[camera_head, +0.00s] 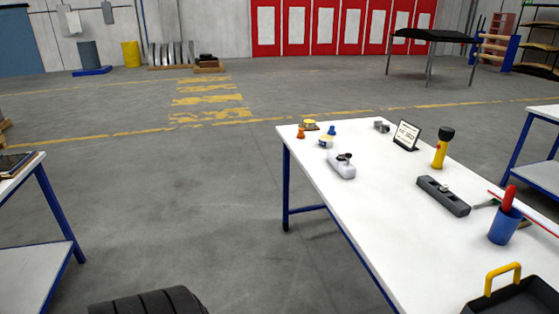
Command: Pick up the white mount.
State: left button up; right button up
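A white block-shaped piece with a dark round part on top, which looks like the white mount (341,168), lies on the white workbench (345,220) near its left edge, towards the far end. A dark grey long piece of similar shape (443,195) lies further right on the same bench. Neither of my grippers shows in the head view, so their position relative to the mount cannot be seen.
Small bottles (327,138) stand behind the mount. A yellow flashlight (441,153), a small sign (407,135), a blue cup (504,225) and a dark tray with a yellow handle (515,296) are on the bench's right side. Open floor (190,200) lies left of it.

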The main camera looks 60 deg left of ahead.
aim_at(347, 172)
jog(key=u, duration=1.35)
jog(key=z, duration=0.4)
jog(key=i+j+z, duration=0.3)
jog(key=j+z, duration=0.35)
jog(key=i+j+z, duration=0.3)
jog(key=j+z, duration=0.3)
jog(key=k+j, duration=0.05)
jog(key=j, duration=0.05)
